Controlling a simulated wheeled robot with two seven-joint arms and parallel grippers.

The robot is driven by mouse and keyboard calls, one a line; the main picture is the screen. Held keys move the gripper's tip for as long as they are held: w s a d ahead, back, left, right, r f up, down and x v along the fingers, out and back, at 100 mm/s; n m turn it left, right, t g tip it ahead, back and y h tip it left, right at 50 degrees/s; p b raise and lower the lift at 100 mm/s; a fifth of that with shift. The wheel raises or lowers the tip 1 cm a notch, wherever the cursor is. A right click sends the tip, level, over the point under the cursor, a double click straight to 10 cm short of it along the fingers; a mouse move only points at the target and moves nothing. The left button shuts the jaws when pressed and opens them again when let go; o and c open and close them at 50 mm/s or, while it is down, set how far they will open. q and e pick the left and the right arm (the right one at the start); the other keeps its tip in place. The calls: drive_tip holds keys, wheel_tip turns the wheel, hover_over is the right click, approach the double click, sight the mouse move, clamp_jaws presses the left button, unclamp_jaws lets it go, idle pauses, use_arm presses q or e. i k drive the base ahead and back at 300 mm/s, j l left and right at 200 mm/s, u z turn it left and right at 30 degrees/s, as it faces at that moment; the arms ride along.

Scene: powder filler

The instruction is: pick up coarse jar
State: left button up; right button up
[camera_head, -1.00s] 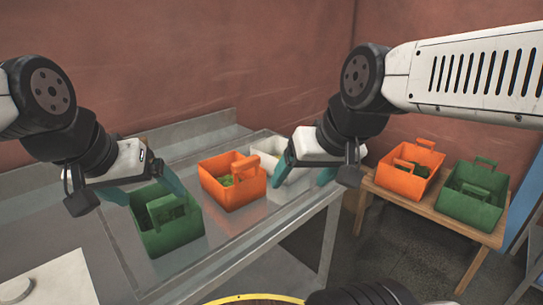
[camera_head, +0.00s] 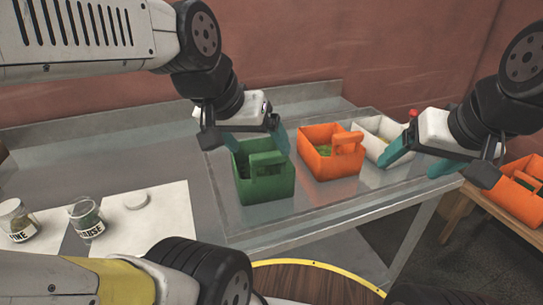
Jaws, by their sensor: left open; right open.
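My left gripper (camera_head: 257,146) is open above the back of the green basket (camera_head: 264,183), well to the right of and behind the coarse jar. My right gripper (camera_head: 413,165) is open near the white container, far from the jars. Neither gripper holds anything.
An orange basket (camera_head: 330,165) and a white container (camera_head: 374,150) stand right of the green basket. Another orange basket (camera_head: 516,198) is on the wooden stand at right. The grey table's left rear is clear.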

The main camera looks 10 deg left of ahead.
sight(87, 217)
drive_tip(key=k+j+u, duration=0.1)
drive_tip(key=u, duration=2.05)
drive_tip(key=l+u, duration=0.15)
drive_tip(key=u, duration=0.8)
